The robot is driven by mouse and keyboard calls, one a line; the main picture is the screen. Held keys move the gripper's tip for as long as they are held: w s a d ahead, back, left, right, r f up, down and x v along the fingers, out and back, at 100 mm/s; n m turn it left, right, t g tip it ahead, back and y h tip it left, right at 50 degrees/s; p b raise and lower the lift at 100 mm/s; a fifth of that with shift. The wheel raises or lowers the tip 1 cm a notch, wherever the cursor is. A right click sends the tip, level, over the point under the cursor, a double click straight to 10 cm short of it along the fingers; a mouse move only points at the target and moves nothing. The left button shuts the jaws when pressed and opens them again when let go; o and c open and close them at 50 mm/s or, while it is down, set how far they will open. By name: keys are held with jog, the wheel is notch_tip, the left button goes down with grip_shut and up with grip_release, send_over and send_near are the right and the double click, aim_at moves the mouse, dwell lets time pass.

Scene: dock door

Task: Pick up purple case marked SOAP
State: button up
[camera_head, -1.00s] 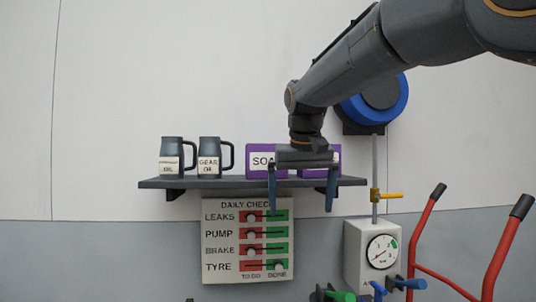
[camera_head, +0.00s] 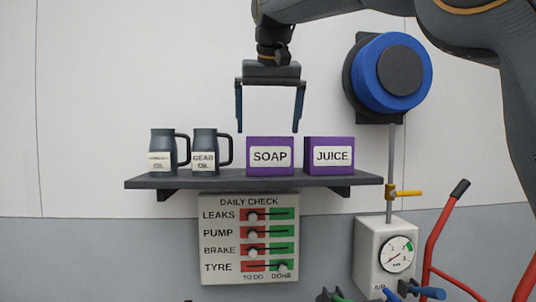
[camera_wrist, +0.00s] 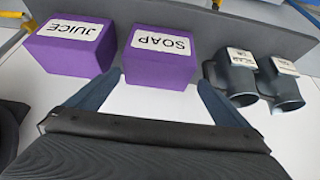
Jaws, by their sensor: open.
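The purple case marked SOAP (camera_head: 270,144) stands on the dark wall shelf (camera_head: 228,183), with a white label on its front. It also shows in the wrist view (camera_wrist: 160,73), upside down, lying between the lines of my two fingers. My gripper (camera_head: 269,128) is open and empty. In the head view it hangs above the SOAP case, fingers pointing down, one to each side of the case. In the wrist view (camera_wrist: 160,82) the fingertips are near the case's edges; I cannot tell whether they touch it.
A like purple case marked JUICE (camera_head: 329,143) stands close on the right. Two dark jugs, one marked GEAR OIL (camera_head: 205,148) and one other oil jug (camera_head: 161,150), stand left. A blue reel (camera_head: 394,45) is at upper right. A DAILY CHECK board (camera_head: 203,285) hangs below the shelf.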

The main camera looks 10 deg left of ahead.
aim_at(268, 149)
jog(key=x, duration=0.3)
jog(key=shift+w+d+f+p, duration=0.3)
jog(key=shift+w+p, duration=0.05)
jog(key=shift+p+x, duration=1)
jog(key=shift+x, duration=1.55)
jog(key=shift+a, duration=0.1)
jog(key=c, duration=1)
jog(key=shift+r, duration=0.1)
jog(key=shift+c, duration=1.3)
